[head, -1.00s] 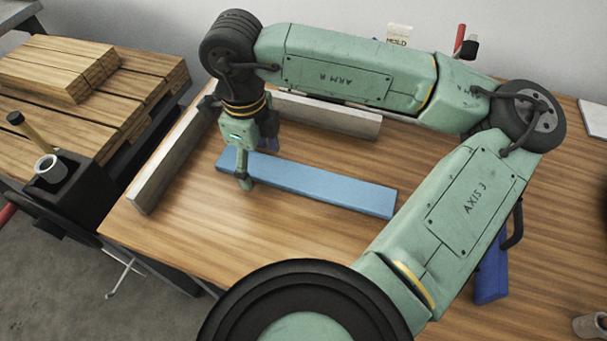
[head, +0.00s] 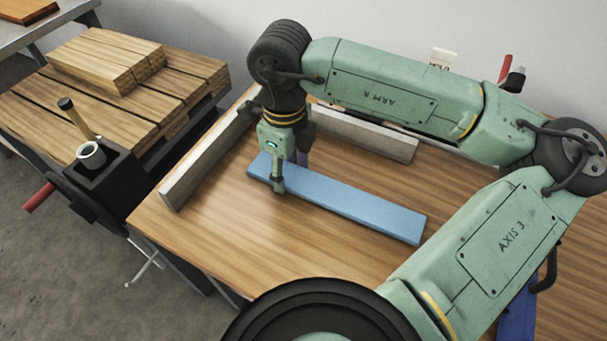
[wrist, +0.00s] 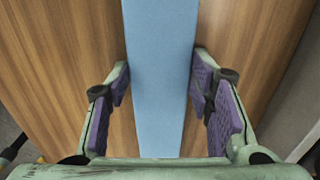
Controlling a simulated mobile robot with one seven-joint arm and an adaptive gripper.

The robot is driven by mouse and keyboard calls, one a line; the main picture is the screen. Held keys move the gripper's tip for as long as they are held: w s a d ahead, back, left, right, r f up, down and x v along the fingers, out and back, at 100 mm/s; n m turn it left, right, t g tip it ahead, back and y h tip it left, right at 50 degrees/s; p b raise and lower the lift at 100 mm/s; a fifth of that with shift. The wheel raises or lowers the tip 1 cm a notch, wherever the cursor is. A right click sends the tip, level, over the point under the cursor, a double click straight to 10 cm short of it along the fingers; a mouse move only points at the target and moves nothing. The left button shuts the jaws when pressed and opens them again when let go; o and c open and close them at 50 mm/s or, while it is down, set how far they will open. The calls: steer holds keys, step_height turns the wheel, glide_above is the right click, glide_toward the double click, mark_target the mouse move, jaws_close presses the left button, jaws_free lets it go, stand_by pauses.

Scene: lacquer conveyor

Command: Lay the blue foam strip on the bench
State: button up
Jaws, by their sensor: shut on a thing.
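The blue foam strip (head: 350,207) is a long flat light-blue bar, stretched left to right over the wooden bench (head: 220,245). My gripper (head: 290,174) points down and is shut on the strip near its left end, one finger on each long side. In the wrist view the strip (wrist: 160,115) runs straight between the purple finger pads of my gripper (wrist: 161,75). The strip looks level and lies on or very close to the bench top; I cannot tell whether it touches.
Grey bars stand along the bench's left edge (head: 208,163) and back edge (head: 368,138). A black box (head: 110,185) and a wood-stacked pallet (head: 150,112) are left of the bench. Bare bench lies in front of the strip. A dark-blue object (head: 518,312) shows partly behind my arm.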

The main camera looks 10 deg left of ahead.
step_height(320, 180, up, 18)
steer(key=b, duration=0.2)
steer(key=shift+w+f, duration=0.1)
